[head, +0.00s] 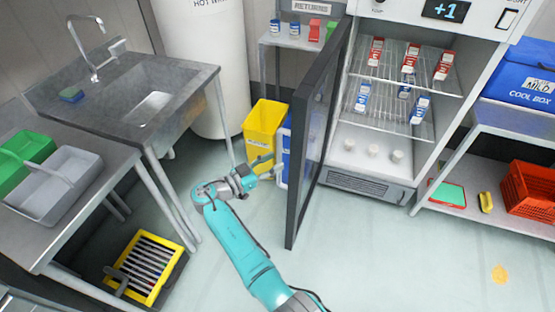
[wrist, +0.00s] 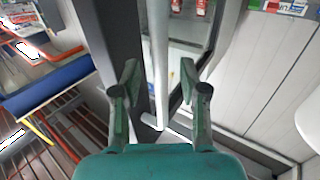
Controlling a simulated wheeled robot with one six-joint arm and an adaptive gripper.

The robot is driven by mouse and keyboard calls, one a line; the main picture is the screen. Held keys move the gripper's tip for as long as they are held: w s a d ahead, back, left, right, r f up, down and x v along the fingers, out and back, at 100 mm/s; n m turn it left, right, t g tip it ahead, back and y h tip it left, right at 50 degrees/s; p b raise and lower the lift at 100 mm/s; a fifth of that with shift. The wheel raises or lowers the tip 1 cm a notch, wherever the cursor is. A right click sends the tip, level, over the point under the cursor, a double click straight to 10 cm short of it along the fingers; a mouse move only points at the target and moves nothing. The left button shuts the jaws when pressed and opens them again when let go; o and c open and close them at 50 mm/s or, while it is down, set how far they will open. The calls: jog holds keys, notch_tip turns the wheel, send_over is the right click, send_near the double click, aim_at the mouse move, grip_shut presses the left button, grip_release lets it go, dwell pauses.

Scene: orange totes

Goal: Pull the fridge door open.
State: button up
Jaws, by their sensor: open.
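The fridge door (head: 318,130) is a dark-framed glass panel. In the head view it stands swung wide open, nearly edge-on, with the lit fridge interior (head: 385,125) exposed to its right. In the wrist view a pale, straight door handle (wrist: 159,50) runs down the picture between my fingers. My gripper (head: 268,170) is at the left side of the door. In the wrist view my gripper (wrist: 160,72) is open, one finger on each side of the handle, with gaps showing. Whether a finger touches the handle I cannot tell.
A yellow bin (head: 262,128) and a blue bin stand behind my gripper. The sink table (head: 150,100) is to the left. The fridge shelves hold red and blue cartons, with white cups below. Floor (head: 400,250) is clear in front of the fridge.

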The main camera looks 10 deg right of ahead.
jog(key=v, duration=0.9)
jog(key=shift+a, duration=0.15)
